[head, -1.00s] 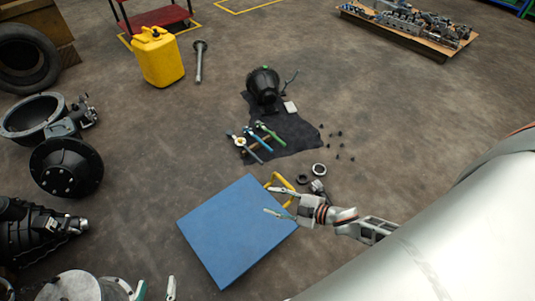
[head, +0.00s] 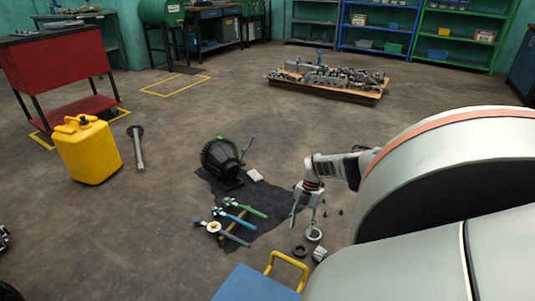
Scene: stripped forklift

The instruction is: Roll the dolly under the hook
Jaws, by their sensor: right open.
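The dolly (head: 252,286) is a flat blue platform with a yellow handle (head: 287,264) on its far edge. Only its far part shows, at the bottom of the head view; the rest is cut off by the frame edge and partly covered by my right arm. My right gripper (head: 304,222) is open and empty. Its fingers point down, and in the picture it is above and beyond the handle, apart from it. No hook is in view. My left gripper is not in view.
A dark mat (head: 240,190) holds a black housing (head: 222,160) and several hammer-like tools (head: 228,222). Small rings (head: 300,251) lie near the handle. A yellow can (head: 88,150), red cart (head: 60,70) and pallet of parts (head: 325,88) stand farther off.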

